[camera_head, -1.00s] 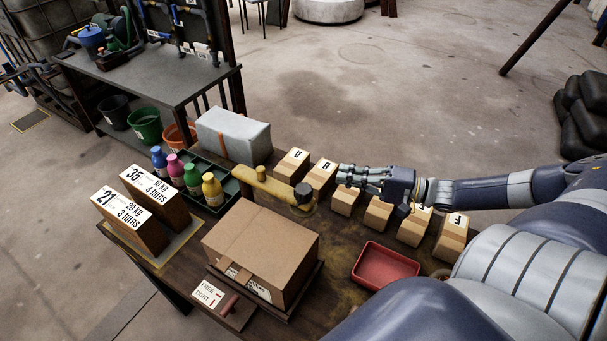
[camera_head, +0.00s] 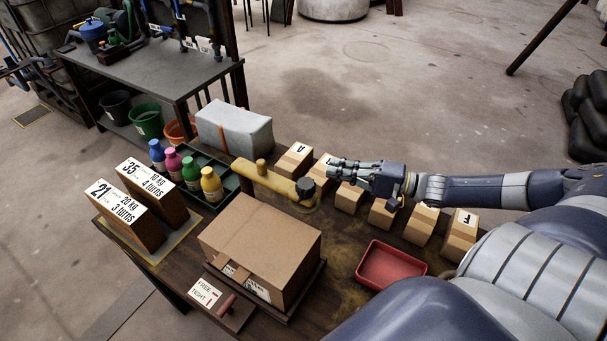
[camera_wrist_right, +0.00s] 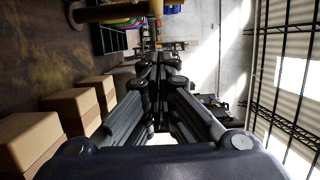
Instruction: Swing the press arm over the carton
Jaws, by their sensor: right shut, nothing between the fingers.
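The yellow press arm (camera_head: 266,181) stands behind the carton. It has a knob on top and a dark round end (camera_head: 305,188) at its right. The brown carton (camera_head: 262,240) sits on a dark base at the table's front, and the arm is not over it. In the head view my right gripper (camera_head: 334,170) is shut and empty, above the row of small boxes and a little right of the arm's dark end, apart from it. In the right wrist view the gripper's fingers (camera_wrist_right: 158,62) are together, with part of the yellow arm (camera_wrist_right: 108,12) at the top. My left gripper is not in view.
Small lettered boxes (camera_head: 461,232) stand in a row under my right arm. A red tray (camera_head: 391,266) lies right of the carton. Bottles (camera_head: 211,184), a grey block (camera_head: 234,129) and two marked weight blocks (camera_head: 124,213) stand left and behind. A FREE/TIGHT plate (camera_head: 205,292) is in front.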

